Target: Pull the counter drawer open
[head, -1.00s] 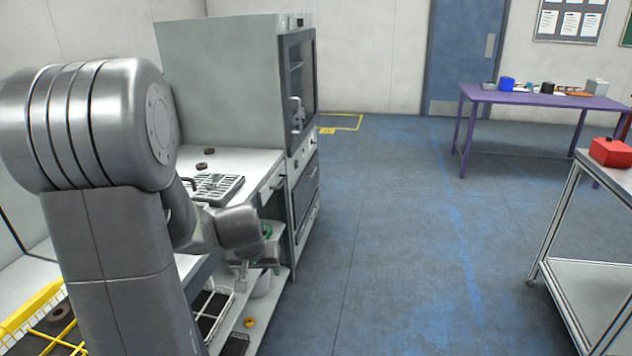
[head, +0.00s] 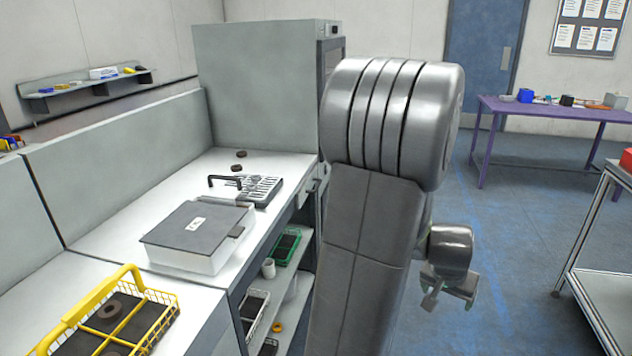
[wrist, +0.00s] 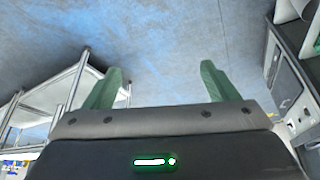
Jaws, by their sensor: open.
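The counter drawer (head: 311,191) is a pale front just under the far end of the worktop in the head view. My arm hides part of it, and I cannot tell whether it is fully shut. My gripper (head: 448,292) hangs over the floor to the right of the counter, apart from the drawer. In the wrist view the two green fingers of my gripper (wrist: 160,82) are spread wide with only blue floor between them. They are open and empty.
A yellow basket (head: 165,297) is nearer. Open shelves below hold trays. A trolley (head: 600,290) stands right. Blue floor between is clear.

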